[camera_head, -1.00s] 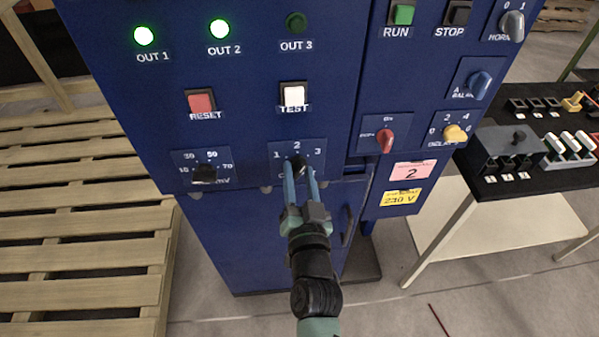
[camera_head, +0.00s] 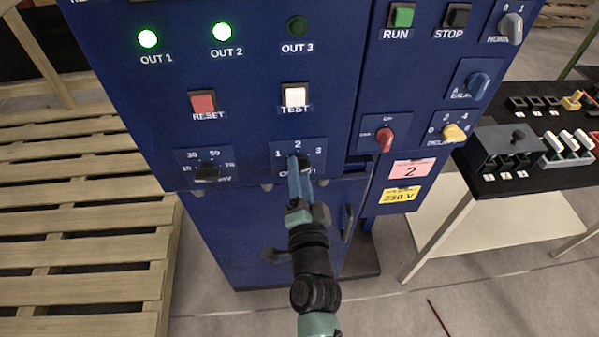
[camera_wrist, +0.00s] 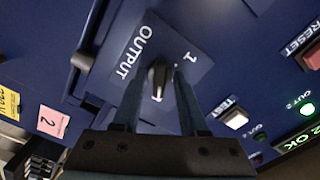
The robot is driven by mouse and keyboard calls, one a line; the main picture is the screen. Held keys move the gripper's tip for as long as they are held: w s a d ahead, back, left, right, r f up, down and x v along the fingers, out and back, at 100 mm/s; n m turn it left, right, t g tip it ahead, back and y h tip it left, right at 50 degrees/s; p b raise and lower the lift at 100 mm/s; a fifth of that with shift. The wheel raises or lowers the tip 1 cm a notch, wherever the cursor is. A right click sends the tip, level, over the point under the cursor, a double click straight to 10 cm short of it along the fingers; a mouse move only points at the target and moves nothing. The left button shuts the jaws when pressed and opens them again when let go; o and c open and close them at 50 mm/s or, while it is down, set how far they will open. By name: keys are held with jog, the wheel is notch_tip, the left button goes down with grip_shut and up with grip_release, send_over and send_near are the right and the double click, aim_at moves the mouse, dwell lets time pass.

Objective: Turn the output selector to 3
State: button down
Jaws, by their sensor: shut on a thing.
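The output selector (camera_head: 305,161) is a small black knob on a blue plate marked 1, 2 and 3, low on the cabinet front. My gripper (camera_head: 300,167) is shut on it, with the fingers covering part of it. In the wrist view the knob (camera_wrist: 160,76) sits between the two fingertips of my gripper (camera_wrist: 159,88). There its long shape runs down the picture, roughly toward the side of the 3 and away from the 1. The 2 and 3 are not readable there, so its exact setting is unclear.
The OUT 1 (camera_head: 148,39) and OUT 2 (camera_head: 222,32) lamps glow green; OUT 3 (camera_head: 297,27) is dark. The mV knob (camera_head: 206,172) is left of the selector, the red knob (camera_head: 384,139) right. A cabinet handle (camera_head: 347,223) is below right. TEST (camera_head: 295,96) is above.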

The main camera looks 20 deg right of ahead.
dwell(0.4)
jog(key=c, duration=0.8)
grip_release()
jog(key=shift+s, duration=0.1)
jog(key=b+v, duration=0.2)
jog(key=v, duration=1.1)
jog(key=shift+r, duration=0.1)
